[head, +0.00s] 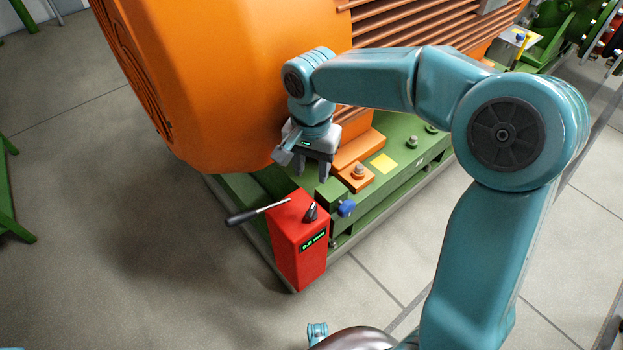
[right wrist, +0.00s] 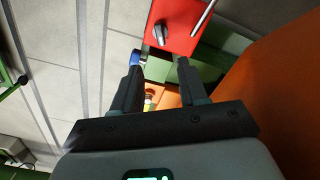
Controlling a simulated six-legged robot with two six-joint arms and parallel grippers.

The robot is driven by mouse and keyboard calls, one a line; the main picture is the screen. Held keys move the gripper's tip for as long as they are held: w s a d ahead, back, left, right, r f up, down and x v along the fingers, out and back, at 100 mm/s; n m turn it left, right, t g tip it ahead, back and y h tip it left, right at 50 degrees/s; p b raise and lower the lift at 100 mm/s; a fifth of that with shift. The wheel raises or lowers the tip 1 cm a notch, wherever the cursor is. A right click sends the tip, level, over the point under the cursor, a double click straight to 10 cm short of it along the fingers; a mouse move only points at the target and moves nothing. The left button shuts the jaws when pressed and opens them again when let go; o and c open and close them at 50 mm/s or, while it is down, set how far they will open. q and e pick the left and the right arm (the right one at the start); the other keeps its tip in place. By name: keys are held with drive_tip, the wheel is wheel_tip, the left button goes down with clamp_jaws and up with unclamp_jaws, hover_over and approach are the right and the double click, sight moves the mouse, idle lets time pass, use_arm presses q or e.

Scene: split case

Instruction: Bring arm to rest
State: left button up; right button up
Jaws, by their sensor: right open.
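My right arm reaches in from the right in the head view. My right gripper (head: 310,173) points down, open and empty, just above the green base frame (head: 392,190) and in front of the large orange motor (head: 240,70). In the right wrist view the two dark fingers of the right gripper (right wrist: 158,68) stand apart with nothing between them. My left gripper does not show in either view.
A red box (head: 300,250) with a black knob, a small display and a black-handled lever (head: 245,215) stands close below the gripper. A blue knob (head: 346,208) and a bolted orange foot (head: 357,177) are near. Grey floor (head: 150,260) lies clear at left.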

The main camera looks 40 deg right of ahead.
wheel_tip(320, 180, up, 2)
drive_tip(key=shift+r, duration=0.1)
drive_tip(key=shift+s, duration=0.1)
idle(0.6)
